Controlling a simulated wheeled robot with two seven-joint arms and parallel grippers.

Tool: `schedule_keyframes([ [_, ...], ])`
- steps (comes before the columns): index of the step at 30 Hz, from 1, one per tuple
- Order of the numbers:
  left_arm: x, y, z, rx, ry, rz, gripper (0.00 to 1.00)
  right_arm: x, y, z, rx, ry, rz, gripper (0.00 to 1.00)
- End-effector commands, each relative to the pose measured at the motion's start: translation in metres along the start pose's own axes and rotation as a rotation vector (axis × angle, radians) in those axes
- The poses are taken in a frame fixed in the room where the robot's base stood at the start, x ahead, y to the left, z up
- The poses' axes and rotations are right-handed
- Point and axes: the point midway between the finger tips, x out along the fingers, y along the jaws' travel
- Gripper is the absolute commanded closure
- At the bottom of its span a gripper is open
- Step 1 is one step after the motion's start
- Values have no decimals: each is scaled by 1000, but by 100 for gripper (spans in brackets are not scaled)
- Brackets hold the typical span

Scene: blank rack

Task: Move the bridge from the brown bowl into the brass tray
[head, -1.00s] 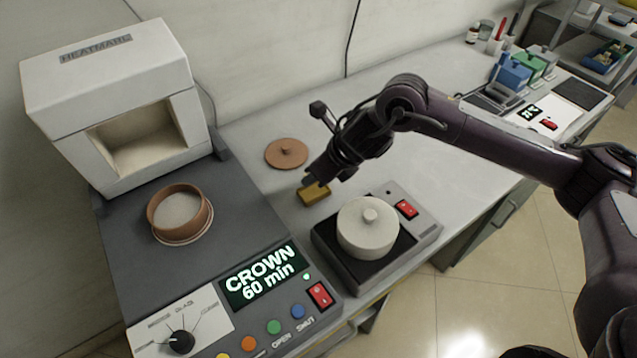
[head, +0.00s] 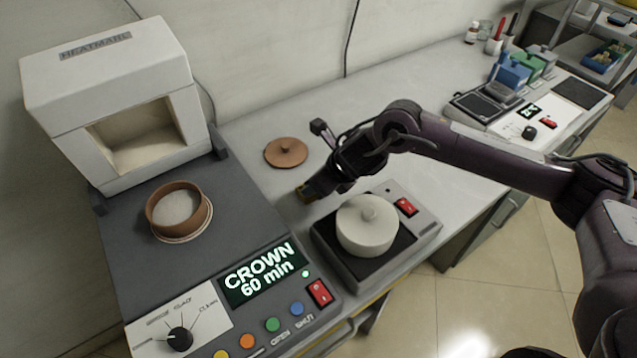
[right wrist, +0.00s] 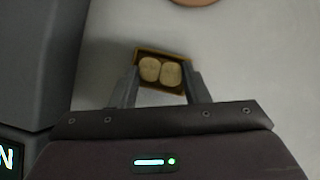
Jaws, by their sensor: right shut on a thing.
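The bridge (right wrist: 160,70) shows in the right wrist view as joined cream, rounded tooth shapes. My right gripper (right wrist: 160,75) is shut on it, with one finger on each side. The brass tray (right wrist: 147,51) is directly beneath and around the bridge; I cannot tell whether the bridge touches its floor. In the head view my right gripper (head: 308,190) covers most of the tray, and the bridge is hidden. The brown bowl (head: 160,221) stands on the dark furnace platform at left, with pale filling inside. My left gripper is not in view.
A brown knobbed lid (head: 286,153) lies behind the gripper. A white lidded pot (head: 366,232) stands on a dark-topped device close in front. The white furnace (head: 110,95) and its control panel are at left.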

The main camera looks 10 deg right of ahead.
Motion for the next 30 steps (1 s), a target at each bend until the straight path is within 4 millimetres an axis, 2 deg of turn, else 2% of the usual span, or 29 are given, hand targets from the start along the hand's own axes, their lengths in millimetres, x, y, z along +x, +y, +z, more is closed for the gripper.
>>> schedule_keyframes([
  [1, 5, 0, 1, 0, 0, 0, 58, 10, 5, -16, -1, 32, 12, 80],
  [6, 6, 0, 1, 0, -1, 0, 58, 11, 5, -17, -1, 34, 13, 80],
  [7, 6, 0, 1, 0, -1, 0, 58, 11, 5, -17, 0, 34, 13, 56],
  [10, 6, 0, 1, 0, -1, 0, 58, 12, 5, -17, 0, 34, 13, 43],
  [11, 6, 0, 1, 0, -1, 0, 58, 12, 5, -17, 0, 34, 13, 40],
  [17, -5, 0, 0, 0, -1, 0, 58, 3, 5, -12, 1, 33, 13, 40],
  [19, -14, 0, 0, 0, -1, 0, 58, -5, 5, -6, 1, 33, 14, 40],
  [20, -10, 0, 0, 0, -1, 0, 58, -7, 4, -9, 0, 32, 13, 39],
  [21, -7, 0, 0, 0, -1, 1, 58, -15, 4, -9, -1, 29, 13, 36],
  [30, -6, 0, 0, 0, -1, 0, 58, -87, 2, -3, -3, 19, 7, 36],
])
